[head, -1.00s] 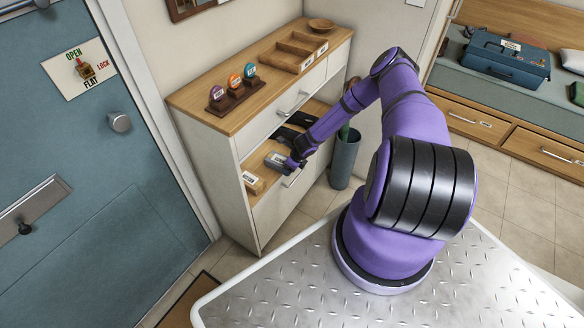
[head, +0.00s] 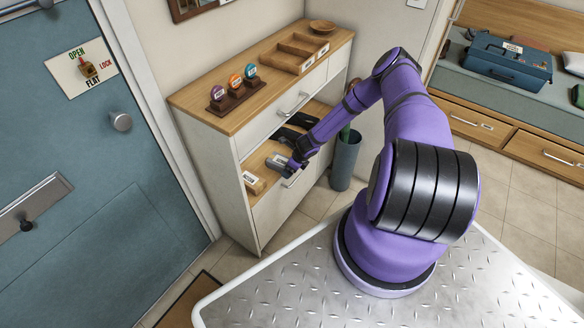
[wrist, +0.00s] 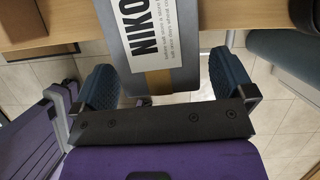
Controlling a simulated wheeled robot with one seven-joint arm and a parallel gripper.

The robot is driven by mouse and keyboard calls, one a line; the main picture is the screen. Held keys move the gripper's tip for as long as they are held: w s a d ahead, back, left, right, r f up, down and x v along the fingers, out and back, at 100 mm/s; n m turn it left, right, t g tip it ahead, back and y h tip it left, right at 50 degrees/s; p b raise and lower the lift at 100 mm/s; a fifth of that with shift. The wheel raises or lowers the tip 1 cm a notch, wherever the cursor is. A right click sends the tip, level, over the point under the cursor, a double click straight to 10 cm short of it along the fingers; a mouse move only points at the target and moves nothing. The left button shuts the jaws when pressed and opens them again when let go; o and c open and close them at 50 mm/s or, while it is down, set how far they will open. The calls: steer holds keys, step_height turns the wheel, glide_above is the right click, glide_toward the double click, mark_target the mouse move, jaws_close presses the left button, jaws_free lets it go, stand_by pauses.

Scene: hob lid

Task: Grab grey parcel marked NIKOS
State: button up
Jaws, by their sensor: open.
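The grey parcel (wrist: 168,72), with a white label reading "NIKO" and the rest cut off or hidden, lies between the two fingers of my gripper (wrist: 163,82) in the wrist view. The fingers stand apart on either side, with a visible gap to the parcel on each side. In the head view the grey parcel (head: 276,160) rests on the open shelf of the cabinet, and my gripper (head: 287,163) reaches it from the right. The fingertips are small there and partly hidden by my arm.
A brown labelled box (head: 254,182) sits on the same shelf, nearer the door. Black items (head: 286,135) lie further along it. A tall green-grey bin (head: 345,160) stands beside the cabinet. A drawer front (head: 292,115) is above the shelf opening.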

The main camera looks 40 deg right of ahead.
steer(key=v, duration=1)
steer(key=shift+r, duration=0.15)
steer(key=shift+s+d, duration=0.1)
steer(key=shift+s, duration=0.05)
